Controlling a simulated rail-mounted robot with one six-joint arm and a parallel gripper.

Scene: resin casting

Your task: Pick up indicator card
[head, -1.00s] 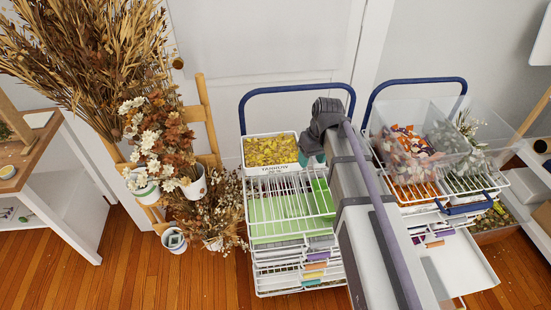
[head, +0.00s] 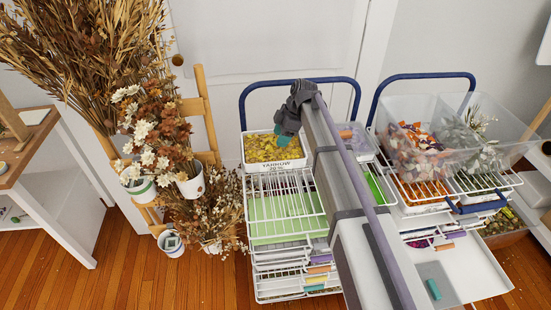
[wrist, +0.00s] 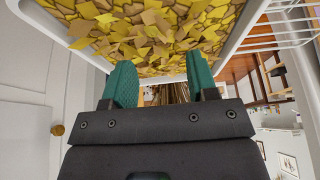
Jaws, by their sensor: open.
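I cannot pick out an indicator card with certainty in either view. My gripper (head: 286,138) is at the white tub labelled YARROW (head: 278,167), by its upper right edge, above the left wire cart. In the wrist view, my gripper's two teal fingers (wrist: 162,84) are apart with nothing between them. The tub's yellow pieces (wrist: 150,25) lie just beyond the fingertips there. My arm hides part of the cart tops in the head view.
The left cart (head: 285,215) holds wire shelves with green sheets. The right cart (head: 425,190) carries clear bins (head: 405,150) of wrapped and dried pieces. A small teal object (head: 433,289) lies on a pulled-out white tray (head: 470,275). Dried flowers (head: 150,130) stand left.

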